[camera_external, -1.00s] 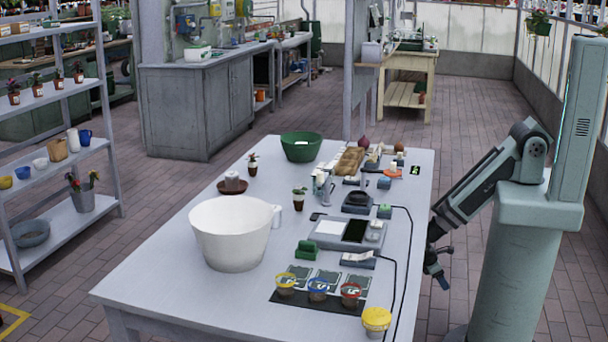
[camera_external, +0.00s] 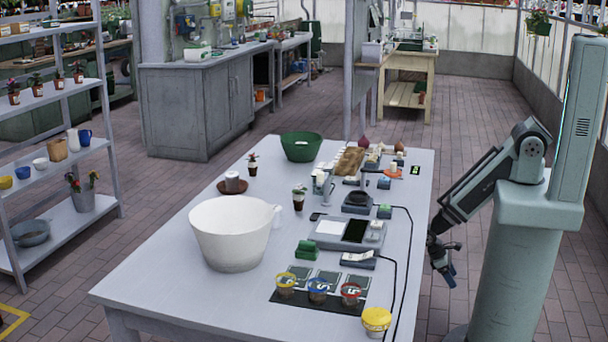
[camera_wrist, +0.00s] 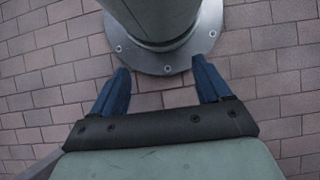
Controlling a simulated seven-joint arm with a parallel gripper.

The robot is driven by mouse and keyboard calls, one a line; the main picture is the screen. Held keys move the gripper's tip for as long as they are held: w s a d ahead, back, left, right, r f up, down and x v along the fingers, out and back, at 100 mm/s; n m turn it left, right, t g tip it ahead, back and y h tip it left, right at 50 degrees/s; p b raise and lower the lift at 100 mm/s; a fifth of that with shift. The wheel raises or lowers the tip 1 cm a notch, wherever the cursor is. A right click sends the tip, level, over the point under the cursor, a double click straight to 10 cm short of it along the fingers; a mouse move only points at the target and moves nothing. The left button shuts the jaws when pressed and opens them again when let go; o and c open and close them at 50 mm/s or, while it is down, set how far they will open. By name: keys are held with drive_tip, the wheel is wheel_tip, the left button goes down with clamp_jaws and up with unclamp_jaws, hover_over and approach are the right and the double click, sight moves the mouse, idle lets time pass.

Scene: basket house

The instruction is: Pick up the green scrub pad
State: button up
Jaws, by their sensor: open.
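A green block-like item (camera_external: 307,250) lies on the table right of the big white bowl, and a smaller green piece (camera_external: 384,211) lies farther back near the table's right edge. Either could be the green scrub pad; they are too small to tell. My gripper (camera_external: 446,270) hangs beyond the table's right edge, beside my base and apart from both green items. In the wrist view my gripper (camera_wrist: 161,82) has its two blue fingers wide apart with nothing between them.
A dark cable runs along the right side. The table's front left is clear.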

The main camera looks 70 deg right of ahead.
drive_tip(key=shift+o, duration=1.4)
drive_tip(key=shift+w, duration=0.1)
